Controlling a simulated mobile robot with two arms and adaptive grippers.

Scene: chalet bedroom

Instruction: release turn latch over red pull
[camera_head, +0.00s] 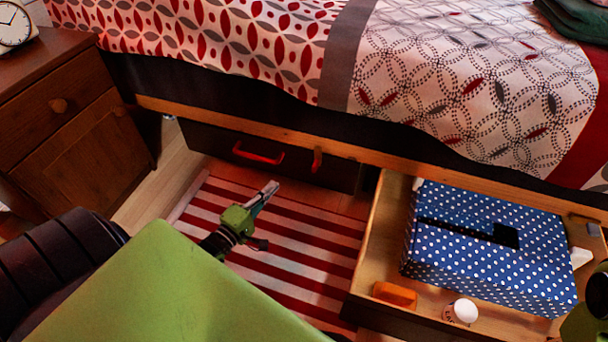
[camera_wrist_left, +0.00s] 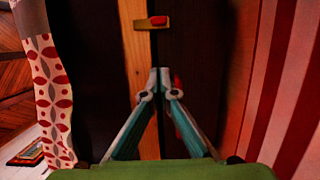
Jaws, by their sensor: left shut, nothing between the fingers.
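The red pull (camera_head: 258,154) is a bar handle on a dark, closed drawer front under the bed. The turn latch (camera_head: 317,160) is a small piece right of the pull. It stands across the lower edge of the wooden bed rail, overlapping the drawer front. In the left wrist view the latch (camera_wrist_left: 147,24) is wooden with a red spot, beyond the fingertips. My left gripper (camera_head: 270,188) is shut and empty, in front of the drawer, below the pull in the picture and apart from the latch. Part of my right arm shows at the right edge; its fingers are not clear.
A striped rug (camera_head: 290,262) covers the floor. A nightstand (camera_head: 60,115) stands at left.

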